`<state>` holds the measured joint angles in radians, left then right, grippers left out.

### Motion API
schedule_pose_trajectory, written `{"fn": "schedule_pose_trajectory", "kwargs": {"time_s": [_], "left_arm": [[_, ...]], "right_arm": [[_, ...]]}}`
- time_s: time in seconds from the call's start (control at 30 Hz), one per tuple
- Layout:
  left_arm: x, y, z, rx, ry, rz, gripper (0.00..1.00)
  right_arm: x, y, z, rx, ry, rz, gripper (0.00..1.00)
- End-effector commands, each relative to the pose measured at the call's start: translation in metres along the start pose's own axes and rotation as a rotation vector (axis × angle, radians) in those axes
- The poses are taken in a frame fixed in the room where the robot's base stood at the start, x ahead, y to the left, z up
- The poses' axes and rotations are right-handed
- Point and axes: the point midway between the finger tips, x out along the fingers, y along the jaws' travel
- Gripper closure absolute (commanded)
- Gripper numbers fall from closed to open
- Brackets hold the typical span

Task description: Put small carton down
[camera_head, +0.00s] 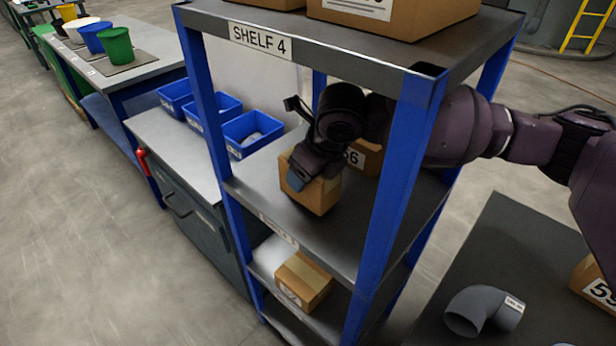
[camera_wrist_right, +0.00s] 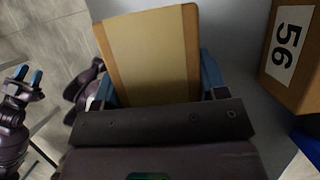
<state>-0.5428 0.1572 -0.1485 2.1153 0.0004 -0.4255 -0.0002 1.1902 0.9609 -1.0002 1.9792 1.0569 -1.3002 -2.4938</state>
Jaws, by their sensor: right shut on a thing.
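The small brown carton (camera_head: 318,197) is inside the shelf unit, at the level below the top shelf. My right gripper (camera_head: 308,172) reaches in from the right and is shut on the carton from above. In the right wrist view the carton (camera_wrist_right: 155,55) sits between the blue fingers of the right gripper (camera_wrist_right: 155,80). The carton is at or just over the grey shelf board (camera_head: 350,235); I cannot tell whether it touches. My left gripper (camera_wrist_right: 27,76) shows at the left of the right wrist view, with its blue fingertips apart and nothing between them.
A carton marked 56 (camera_wrist_right: 288,50) stands close beside the held one, also behind it in the head view (camera_head: 368,158). Blue posts (camera_head: 400,190) frame the shelf. Another carton (camera_head: 303,281) lies a level lower. Blue bins (camera_head: 252,133) stand on the bench left.

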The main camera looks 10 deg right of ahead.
Motion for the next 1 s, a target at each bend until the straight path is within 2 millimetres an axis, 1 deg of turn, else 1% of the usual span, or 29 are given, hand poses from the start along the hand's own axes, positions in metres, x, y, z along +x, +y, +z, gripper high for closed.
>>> {"fn": "schedule_pose_trajectory", "kwargs": {"time_s": [0.03,0.07,0.27,0.47,0.5,0.63,0.67,0.9,1.0], "left_arm": [[0.003,0.001,0.01,0.0,-0.017,0.002,0.57],[0.004,0.001,0.011,0.0,-0.018,0.002,0.57],[0.007,0.0,-0.006,0.002,0.015,0.002,0.57],[0.007,0.0,-0.006,0.002,0.017,0.001,0.57],[0.007,0.0,-0.005,0.001,0.015,0.001,0.57],[0.006,0.0,-0.002,-0.001,0.009,0.0,0.57],[0.006,0.0,-0.002,-0.002,0.008,0.0,0.57],[0.005,0.0,0.002,-0.004,0.0,-0.002,0.57],[0.004,0.0,0.002,-0.005,0.0,-0.002,0.57]], "right_arm": [[0.014,0.0,-0.006,0.002,0.008,0.006,0.71],[0.016,0.0,-0.006,0.002,0.007,0.005,0.71],[0.013,0.0,-0.005,0.001,-0.001,0.0,0.71],[0.014,0.0,-0.006,0.001,0.0,0.0,0.71],[0.015,0.0,-0.007,0.002,0.001,0.0,0.31],[0.015,0.0,-0.006,0.001,0.001,0.0,0.11],[0.015,0.0,-0.006,0.001,0.001,0.0,0.09],[0.015,0.0,-0.006,0.001,0.001,0.0,0.09],[0.011,0.0,-0.005,0.001,0.0,0.0,0.09]]}}
